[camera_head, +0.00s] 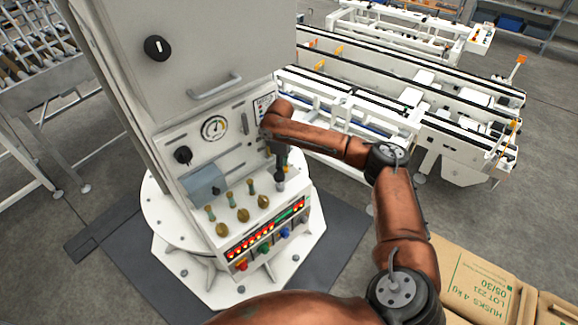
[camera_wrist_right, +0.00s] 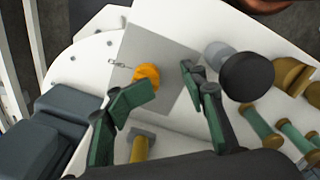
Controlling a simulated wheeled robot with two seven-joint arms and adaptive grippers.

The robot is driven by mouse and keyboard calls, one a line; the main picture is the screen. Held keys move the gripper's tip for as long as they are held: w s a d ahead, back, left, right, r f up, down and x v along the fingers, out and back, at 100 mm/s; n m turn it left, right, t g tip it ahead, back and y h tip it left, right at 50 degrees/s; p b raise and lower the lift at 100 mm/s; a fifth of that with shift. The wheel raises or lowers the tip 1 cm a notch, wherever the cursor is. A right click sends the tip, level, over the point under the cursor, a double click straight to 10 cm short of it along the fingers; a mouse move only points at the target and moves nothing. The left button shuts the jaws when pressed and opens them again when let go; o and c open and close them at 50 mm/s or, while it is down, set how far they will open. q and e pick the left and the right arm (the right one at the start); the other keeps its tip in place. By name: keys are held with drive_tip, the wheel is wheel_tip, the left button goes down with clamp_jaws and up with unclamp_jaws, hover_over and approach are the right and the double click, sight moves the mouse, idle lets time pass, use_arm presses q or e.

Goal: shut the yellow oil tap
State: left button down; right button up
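In the right wrist view an orange-yellow rounded knob (camera_wrist_right: 146,76), which looks like the yellow oil tap, sits against a grey plate. A small chain lies beside it. My right gripper (camera_wrist_right: 165,82) is open, its green-padded fingers apart. The knob shows between them, closer to the left finger, which partly covers its lower edge; whether they touch I cannot tell. In the head view my right gripper (camera_head: 281,182) is at the right side of the white machine column (camera_head: 215,60), and the tap is hidden there. My left gripper is not in view.
A black round knob (camera_wrist_right: 246,77) is close to the right finger. A gauge (camera_head: 214,128) is higher up.

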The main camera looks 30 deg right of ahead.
drive_tip(key=shift+r, duration=0.1)
clamp_jaws()
